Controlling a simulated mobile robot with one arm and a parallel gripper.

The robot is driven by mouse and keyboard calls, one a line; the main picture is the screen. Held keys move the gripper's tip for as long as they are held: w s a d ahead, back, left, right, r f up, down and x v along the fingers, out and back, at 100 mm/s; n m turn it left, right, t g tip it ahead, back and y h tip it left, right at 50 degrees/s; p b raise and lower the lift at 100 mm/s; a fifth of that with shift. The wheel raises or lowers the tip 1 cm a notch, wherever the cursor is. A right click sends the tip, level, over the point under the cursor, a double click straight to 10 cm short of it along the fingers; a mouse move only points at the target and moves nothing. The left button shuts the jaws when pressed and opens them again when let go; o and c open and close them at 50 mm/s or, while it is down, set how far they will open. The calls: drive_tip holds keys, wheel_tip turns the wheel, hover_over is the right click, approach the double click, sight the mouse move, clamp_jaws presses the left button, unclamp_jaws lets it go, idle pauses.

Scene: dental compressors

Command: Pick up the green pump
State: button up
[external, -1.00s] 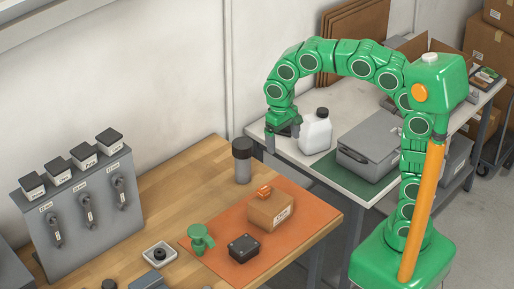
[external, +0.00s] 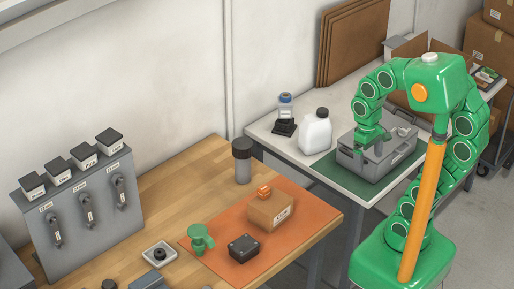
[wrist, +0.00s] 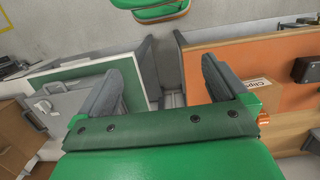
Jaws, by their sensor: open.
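The green pump (external: 200,239) stands on the orange mat (external: 222,262) on the wooden table, left of a small black box. I cannot make it out in the wrist view. My gripper (external: 374,143) is far to the right of it, over the grey case on the other table. In the wrist view my gripper (wrist: 162,82) is open, with its two grey fingers wide apart and nothing between them.
A cardboard box (external: 270,212) with an orange piece on top and the black box (external: 243,249) share the mat. A dark cylinder (external: 242,161) stands behind. A white jug (external: 316,132) stands left of the grey case (external: 377,162). A gap separates the tables.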

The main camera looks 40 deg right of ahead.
drive_tip(key=shift+s+d+f, duration=0.15)
drive_tip(key=shift+s+f, duration=0.1)
drive_tip(key=shift+s, duration=0.3)
drive_tip(key=shift+s+d+f, duration=0.15)
drive_tip(key=shift+s+f, duration=0.1)
drive_tip(key=shift+s, duration=0.3)
drive_tip(key=shift+s+d+f, duration=0.15)
drive_tip(key=shift+s+f, duration=0.1)
drive_tip(key=shift+s, duration=0.3)
drive_tip(key=shift+c, duration=0.2)
drive_tip(key=shift+w, duration=0.1)
drive_tip(key=w+a+f+n+t, duration=0.1)
drive_tip(key=w+a, duration=0.3)
drive_tip(key=w, duration=0.3)
drive_tip(key=w+a+f+n+t, duration=0.1)
drive_tip(key=w+a+n+t, duration=0.1)
drive_tip(key=w+a, duration=0.3)
drive_tip(key=n+t+y, duration=0.5)
drive_tip(key=n+y, duration=0.2)
approach(198, 230)
drive_tip(key=x, duration=0.3)
drive_tip(key=shift+x, duration=3.65)
drive_tip(key=shift+c, duration=0.5)
